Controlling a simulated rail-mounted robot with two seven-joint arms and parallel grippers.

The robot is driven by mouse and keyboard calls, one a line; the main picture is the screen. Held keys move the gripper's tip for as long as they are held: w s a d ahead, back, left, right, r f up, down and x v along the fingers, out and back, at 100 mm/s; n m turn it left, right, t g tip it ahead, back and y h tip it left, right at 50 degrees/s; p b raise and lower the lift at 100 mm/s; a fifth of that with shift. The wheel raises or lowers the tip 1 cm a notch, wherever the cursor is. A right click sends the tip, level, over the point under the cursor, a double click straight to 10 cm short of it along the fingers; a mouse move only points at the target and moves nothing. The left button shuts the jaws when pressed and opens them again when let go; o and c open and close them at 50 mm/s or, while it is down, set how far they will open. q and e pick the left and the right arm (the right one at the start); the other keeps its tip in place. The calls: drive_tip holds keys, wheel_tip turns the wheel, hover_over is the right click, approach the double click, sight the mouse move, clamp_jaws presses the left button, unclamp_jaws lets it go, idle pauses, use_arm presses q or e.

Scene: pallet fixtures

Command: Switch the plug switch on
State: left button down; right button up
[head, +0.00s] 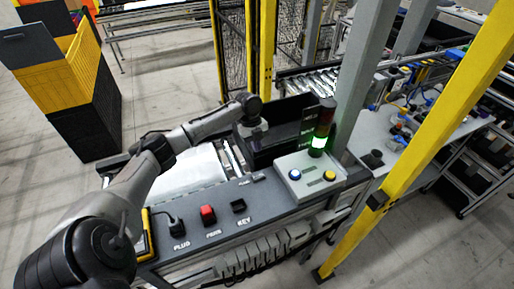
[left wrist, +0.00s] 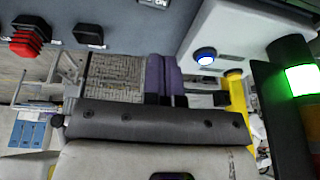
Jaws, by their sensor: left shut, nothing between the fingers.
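The plug switch (head: 176,228) is a black plug with a cord in a socket on the grey panel, above the label PLUG, at the left end of a row in the head view. It does not show in the left wrist view. My left gripper (head: 254,125) is above the back of the panel, to the right of the plug switch and well away from it. In the left wrist view the left gripper's fingers (left wrist: 164,82) are together and empty. My right gripper is not in view.
Beside the plug are a red switch (head: 207,214) and a black key switch (head: 239,206). A white box with a blue button (head: 295,174) and a yellow button (head: 329,175) stands right, by a lit green signal tower (head: 320,140). A yellow post (head: 425,140) rises further right.

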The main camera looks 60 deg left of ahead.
use_arm(q)
drive_tip(key=p, duration=0.1)
approach(262, 175)
drive_tip(key=x, duration=0.5)
drive_tip(key=shift+s+d, duration=0.1)
drive_tip(key=shift+d, duration=0.15)
drive_tip(key=shift+f, duration=0.85)
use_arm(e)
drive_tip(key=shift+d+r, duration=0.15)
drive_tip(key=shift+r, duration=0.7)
